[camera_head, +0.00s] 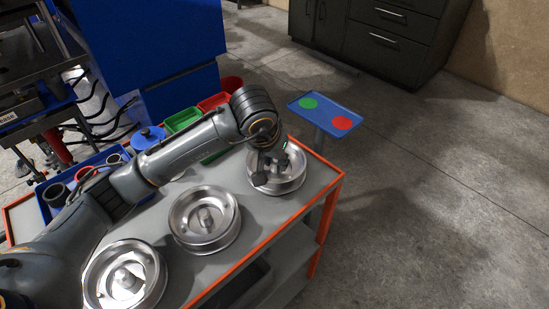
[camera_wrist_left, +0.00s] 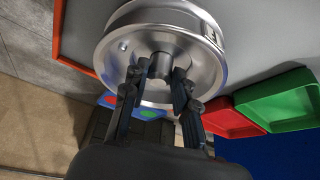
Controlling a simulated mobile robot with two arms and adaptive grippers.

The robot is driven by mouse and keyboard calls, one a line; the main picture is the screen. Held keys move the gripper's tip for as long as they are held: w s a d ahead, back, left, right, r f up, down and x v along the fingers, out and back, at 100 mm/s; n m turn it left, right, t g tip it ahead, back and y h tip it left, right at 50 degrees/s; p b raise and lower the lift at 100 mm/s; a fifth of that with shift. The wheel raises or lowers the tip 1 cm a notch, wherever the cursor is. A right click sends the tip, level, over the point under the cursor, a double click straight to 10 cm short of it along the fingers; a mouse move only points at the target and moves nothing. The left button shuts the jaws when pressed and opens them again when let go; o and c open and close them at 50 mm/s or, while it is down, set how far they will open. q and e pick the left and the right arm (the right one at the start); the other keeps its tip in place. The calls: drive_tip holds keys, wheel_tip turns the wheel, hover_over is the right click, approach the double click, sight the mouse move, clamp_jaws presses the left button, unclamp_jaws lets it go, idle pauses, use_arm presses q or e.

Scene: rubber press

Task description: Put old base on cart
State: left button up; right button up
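Three round silver metal bases sit on the cart (camera_head: 262,218), which has a grey top and orange edges. One is at the near left (camera_head: 93,283), one in the middle (camera_head: 180,222), and one at the far right (camera_head: 290,182). My left gripper (camera_head: 266,174) points down at the far-right base. In the left wrist view, its two fingers (camera_wrist_left: 158,78) stand on either side of that base's central post (camera_wrist_left: 160,64). They look open, with a small gap at the post. The base (camera_wrist_left: 112,50) rests on the cart top. My right gripper is not in view.
Green (camera_head: 183,120) and red (camera_head: 213,101) bins and a blue tray of parts (camera_head: 45,208) line the cart's far side. A blue stand (camera_head: 323,111) with green and red discs is beyond the cart. A blue cabinet (camera_head: 150,45) stands behind. Floor at right is clear.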

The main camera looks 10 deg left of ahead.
use_arm(q)
drive_tip(key=shift+o, duration=1.4)
drive_tip(key=shift+r, duration=0.15)
drive_tip(key=shift+s+r, duration=0.1)
drive_tip(key=shift+r, duration=0.25)
drive_tip(key=d+b+v, duration=0.1)
drive_tip(key=v, duration=1)
drive_tip(key=shift+a, duration=0.5)
drive_tip(key=shift+s, duration=0.15)
